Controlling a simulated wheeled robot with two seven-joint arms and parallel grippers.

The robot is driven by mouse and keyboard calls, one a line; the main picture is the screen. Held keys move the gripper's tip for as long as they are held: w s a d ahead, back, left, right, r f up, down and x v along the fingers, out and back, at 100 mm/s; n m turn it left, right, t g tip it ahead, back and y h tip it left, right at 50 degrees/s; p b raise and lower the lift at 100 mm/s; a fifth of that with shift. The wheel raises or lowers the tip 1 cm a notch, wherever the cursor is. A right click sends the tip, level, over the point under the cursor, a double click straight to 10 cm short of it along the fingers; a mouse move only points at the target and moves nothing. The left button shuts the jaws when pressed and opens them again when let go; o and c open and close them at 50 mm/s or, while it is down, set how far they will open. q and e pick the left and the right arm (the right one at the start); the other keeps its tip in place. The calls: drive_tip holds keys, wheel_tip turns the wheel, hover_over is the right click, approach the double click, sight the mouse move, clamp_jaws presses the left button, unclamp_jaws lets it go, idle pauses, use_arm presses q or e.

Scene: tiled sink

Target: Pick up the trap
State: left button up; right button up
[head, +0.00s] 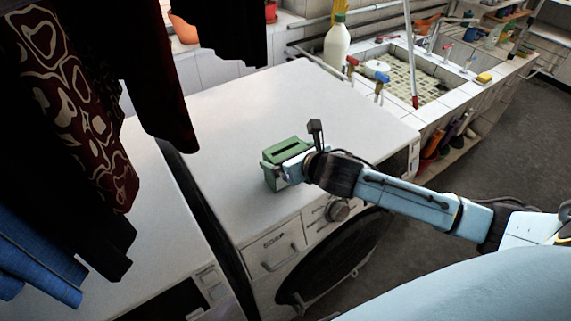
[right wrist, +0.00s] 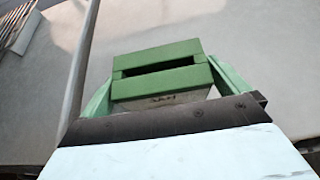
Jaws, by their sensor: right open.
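The trap looks like a small green box (head: 286,150) with a dark slot in its top. It stands on the white washing machine top near the front edge. It also shows in the right wrist view (right wrist: 160,85), between the two pale green fingers. My right gripper (head: 279,172) is at the box, with its fingers on either side of it. The jaws are open, and the wrist view shows a gap at the right side. Contact on the left side cannot be told. The lower part of the box is hidden by the gripper. My left gripper is not in view.
The washing machine (head: 330,110) has a clear top behind the box. A second machine (head: 130,230) stands at left across a dark gap. Dark clothes (head: 70,110) hang at upper left. A tiled sink (head: 410,85) and a white bottle (head: 337,45) are at the back right.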

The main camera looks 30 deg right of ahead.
drive_tip(key=c, duration=0.8)
drive_tip(key=shift+o, duration=0.2)
